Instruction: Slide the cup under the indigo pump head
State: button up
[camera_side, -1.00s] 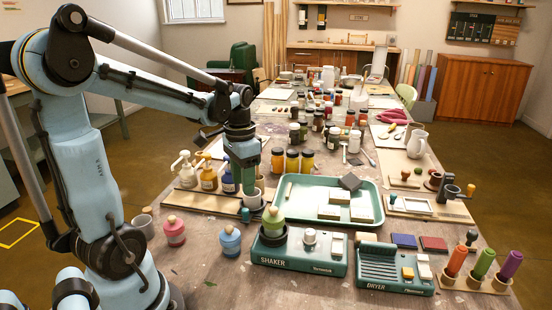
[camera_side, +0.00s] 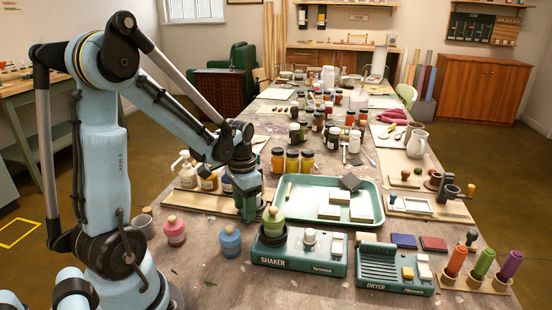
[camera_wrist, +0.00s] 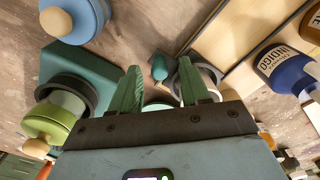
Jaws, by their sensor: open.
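The indigo bottle (camera_wrist: 285,68) lies at the right of the wrist view, its label reading INDIGO; it also shows in the side view (camera_side: 227,184), partly behind my gripper. A grey round cup (camera_wrist: 209,76) shows in the wrist view, partly covered by the right finger. In the side view the cup is hidden behind my gripper (camera_side: 248,207). My gripper, also in the wrist view (camera_wrist: 158,68), is open, with green fingers pointing down low near the board. Whether a finger touches the cup, I cannot tell.
The green shaker (camera_side: 300,258) with its lime-topped jar (camera_side: 272,226) stands just in front of my gripper. The green tray (camera_side: 290,212) is to the right. Pink (camera_side: 174,231) and blue (camera_side: 230,241) jars stand at the front left. Other pump bottles (camera_side: 187,172) stand left of the indigo one.

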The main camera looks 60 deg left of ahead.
grip_shut()
jog(key=shift+s+a, duration=0.1)
jog(key=s+a, duration=0.6)
jog(key=shift+s+a, duration=0.1)
dwell(0.4)
grip_release()
notch_tip(320, 180, up, 12)
dwell(0.8)
